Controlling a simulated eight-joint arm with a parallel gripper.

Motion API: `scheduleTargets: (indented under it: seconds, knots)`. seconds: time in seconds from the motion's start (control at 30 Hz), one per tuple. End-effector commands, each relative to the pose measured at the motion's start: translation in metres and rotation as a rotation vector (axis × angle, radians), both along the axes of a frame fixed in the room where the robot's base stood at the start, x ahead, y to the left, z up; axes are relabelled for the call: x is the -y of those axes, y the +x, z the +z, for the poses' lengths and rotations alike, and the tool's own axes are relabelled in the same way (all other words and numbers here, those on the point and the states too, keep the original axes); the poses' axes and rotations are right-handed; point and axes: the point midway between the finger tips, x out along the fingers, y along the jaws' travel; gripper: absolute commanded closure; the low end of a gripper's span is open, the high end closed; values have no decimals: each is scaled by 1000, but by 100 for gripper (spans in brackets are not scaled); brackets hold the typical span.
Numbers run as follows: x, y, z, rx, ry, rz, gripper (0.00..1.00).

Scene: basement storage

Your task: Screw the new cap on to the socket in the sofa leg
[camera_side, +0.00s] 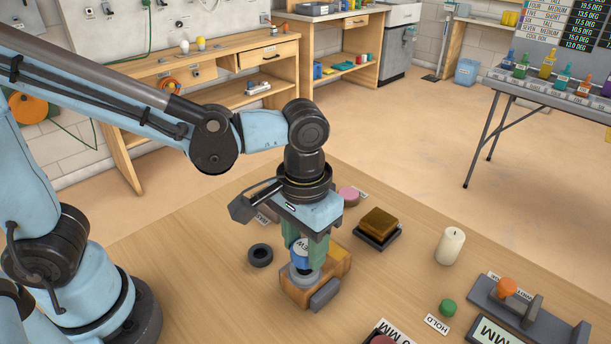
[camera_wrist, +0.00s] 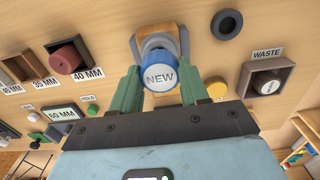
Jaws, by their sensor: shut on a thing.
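The new cap is blue with a white "NEW" face and sits between the green fingers of my gripper (camera_side: 306,254) in the side view (camera_side: 299,259). In the wrist view, the cap (camera_wrist: 160,77) shows between both fingers of my gripper (camera_wrist: 161,90), which are shut on it. The wooden sofa leg (camera_side: 338,263) lies on the table under my gripper, its wood also showing in the wrist view (camera_wrist: 150,22). A grey socket (camera_side: 303,277) on the leg is directly below the cap. I cannot tell whether cap and socket touch or how far they are engaged.
A dark ring (camera_side: 260,255) lies left of the leg. A grey clamp block (camera_side: 325,294) is at its front. A brown block on a dark tray (camera_side: 378,240), a candle (camera_side: 450,246) and a green button (camera_side: 447,307) stand to the right. A waste box (camera_wrist: 283,70) is nearby.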

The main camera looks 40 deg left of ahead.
Motion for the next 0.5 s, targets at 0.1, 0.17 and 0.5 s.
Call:
scheduleTargets:
  seconds: [0.1, 0.17, 0.5]
  knots:
    - [0, 0, -3, 0, 0, 0, 92]
    - [0, 0, -4, 0, 0, 0, 92]
    - [0, 0, -12, 0, 0, 0, 92]
